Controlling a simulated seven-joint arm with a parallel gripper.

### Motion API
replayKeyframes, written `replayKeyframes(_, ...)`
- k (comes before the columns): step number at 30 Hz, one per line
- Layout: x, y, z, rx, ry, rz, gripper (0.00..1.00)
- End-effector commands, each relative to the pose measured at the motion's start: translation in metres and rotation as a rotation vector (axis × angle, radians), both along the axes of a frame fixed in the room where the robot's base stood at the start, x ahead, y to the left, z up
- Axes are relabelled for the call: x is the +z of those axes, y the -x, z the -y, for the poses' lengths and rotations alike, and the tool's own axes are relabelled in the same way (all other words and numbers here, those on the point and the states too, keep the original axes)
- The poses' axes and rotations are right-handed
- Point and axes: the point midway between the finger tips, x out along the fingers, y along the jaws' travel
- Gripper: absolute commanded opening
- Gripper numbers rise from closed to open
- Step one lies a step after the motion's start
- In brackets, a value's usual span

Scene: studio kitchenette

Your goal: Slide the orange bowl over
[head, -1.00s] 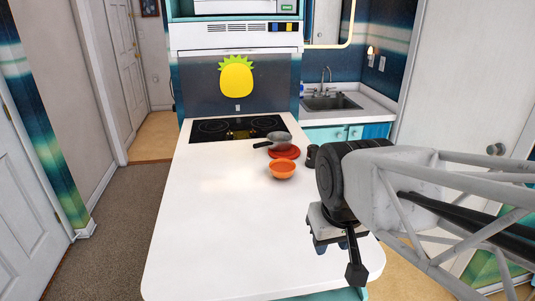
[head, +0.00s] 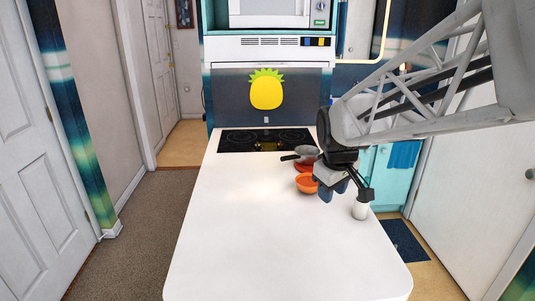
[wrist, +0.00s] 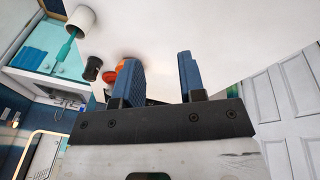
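The orange bowl (head: 306,185) sits on the white counter (head: 250,235), just left of my gripper (head: 333,191) in the head view. My gripper partly covers its right side. In the wrist view the orange bowl (wrist: 120,66) shows beyond the left finger, which hides part of it. My gripper (wrist: 163,60) has its two blue-padded fingers apart, with nothing held between them. Whether a finger touches the bowl cannot be told.
A white cup (head: 360,210) stands right of my gripper near the counter's right edge. A black container (wrist: 92,68) shows in the wrist view. The counter's front and left are clear.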

Motion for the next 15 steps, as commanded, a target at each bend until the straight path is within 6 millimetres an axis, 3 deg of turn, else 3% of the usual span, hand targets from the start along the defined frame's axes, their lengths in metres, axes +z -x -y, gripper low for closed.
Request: replayKeyframes(15,-0.028,-0.113,0.003,0.258,0.071,-0.019,0.37)
